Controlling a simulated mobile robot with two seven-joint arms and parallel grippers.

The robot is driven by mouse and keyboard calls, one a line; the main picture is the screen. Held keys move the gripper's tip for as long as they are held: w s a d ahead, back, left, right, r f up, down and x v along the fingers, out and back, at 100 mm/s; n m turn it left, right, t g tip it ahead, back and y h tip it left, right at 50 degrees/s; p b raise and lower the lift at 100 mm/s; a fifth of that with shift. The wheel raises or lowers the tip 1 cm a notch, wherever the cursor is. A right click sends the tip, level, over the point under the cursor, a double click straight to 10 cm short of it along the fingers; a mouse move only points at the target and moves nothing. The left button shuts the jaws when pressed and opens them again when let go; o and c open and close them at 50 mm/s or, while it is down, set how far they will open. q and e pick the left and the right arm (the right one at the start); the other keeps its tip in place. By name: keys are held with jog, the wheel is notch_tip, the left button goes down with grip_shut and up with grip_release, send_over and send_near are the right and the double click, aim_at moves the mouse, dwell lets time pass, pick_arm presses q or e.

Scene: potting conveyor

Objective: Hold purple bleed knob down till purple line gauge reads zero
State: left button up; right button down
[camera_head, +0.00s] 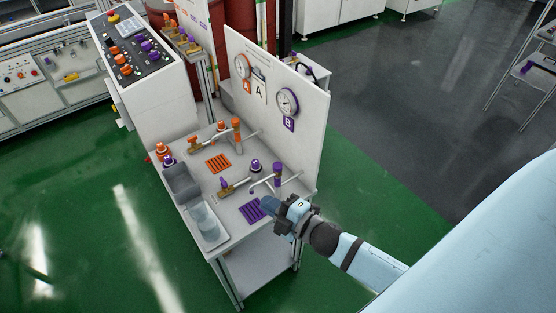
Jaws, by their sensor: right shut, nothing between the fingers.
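A small station table (227,228) carries purple and orange fittings. A purple-capped round knob (255,165) stands beside a purple upright fitting (277,170) on the pipe. Another purple knob (168,160) is at the table's left edge; I cannot tell which is the bleed knob. My right gripper (270,204) is shut and empty over the front right part of the table, beside the purple grate, apart from the purple-capped knob. My left gripper is not in view.
Orange fittings (236,130) and an orange grate (217,163) stand farther back, under gauge A (242,66). A clear container (205,225) and grey bin (183,185) line the left edge. A console with knobs (133,45) stands behind left. Green floor is open at left.

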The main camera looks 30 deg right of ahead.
jog(key=w+r+n+g+y, duration=0.35)
jog(key=r+n+y, duration=0.35)
jog(key=n, duration=1)
notch_tip(320, 180, up, 2)
jog(key=n+g+h+p, duration=0.1)
jog(key=n+g+h, duration=0.55)
jog(key=n, duration=1.25)
send_over(278, 167)
jog(key=shift+h, duration=0.35)
notch_tip(278, 167, down, 8)
jog(key=b, duration=0.3)
jog(key=shift+r+b, duration=0.1)
jog(key=shift+b, duration=0.2)
jog(key=shift+f+b, duration=0.45)
jog(key=shift+f, duration=0.1)
